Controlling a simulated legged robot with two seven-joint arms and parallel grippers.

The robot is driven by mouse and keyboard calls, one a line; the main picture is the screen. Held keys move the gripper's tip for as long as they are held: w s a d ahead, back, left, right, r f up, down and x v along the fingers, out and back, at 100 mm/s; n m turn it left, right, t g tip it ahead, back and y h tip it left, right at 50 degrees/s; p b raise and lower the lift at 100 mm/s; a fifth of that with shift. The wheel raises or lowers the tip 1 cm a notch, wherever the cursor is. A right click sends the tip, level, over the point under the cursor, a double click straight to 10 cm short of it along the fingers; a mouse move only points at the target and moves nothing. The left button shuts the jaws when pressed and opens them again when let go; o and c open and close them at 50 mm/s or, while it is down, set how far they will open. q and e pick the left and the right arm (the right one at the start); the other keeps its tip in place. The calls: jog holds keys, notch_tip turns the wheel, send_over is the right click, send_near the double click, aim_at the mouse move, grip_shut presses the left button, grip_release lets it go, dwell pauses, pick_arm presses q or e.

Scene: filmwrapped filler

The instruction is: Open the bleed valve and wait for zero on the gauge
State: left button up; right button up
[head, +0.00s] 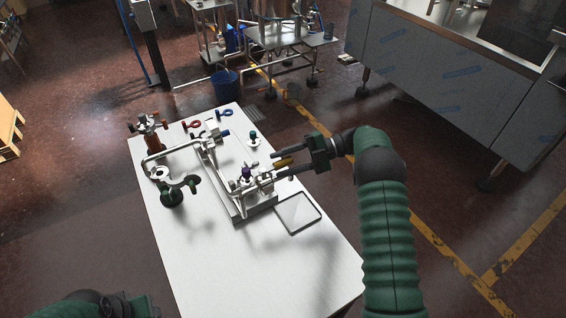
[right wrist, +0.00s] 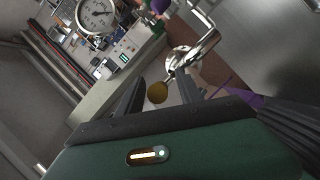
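My right gripper (head: 277,165) reaches over the right side of the fixture on the white table (head: 205,270). Its fingers are apart, one on each side of a small yellow knob (head: 284,162). In the right wrist view the knob (right wrist: 157,92) shows between the fingers with a gap on both sides. Whether it is the bleed valve's handle is not certain. A bright metal fitting (right wrist: 192,52) is beyond it. A round white gauge (right wrist: 96,14) is at the upper left, cut by the frame edge; its reading is too small to tell. My left gripper's fingers are not seen.
A purple-capped part (head: 246,173) stands beside the knob. A shallow tray (head: 318,213) lies at the table's right edge. The front of the table is clear.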

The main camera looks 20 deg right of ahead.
jog(key=shift+r, duration=0.1)
jog(key=v, duration=1.2)
jog(key=shift+b, duration=0.45)
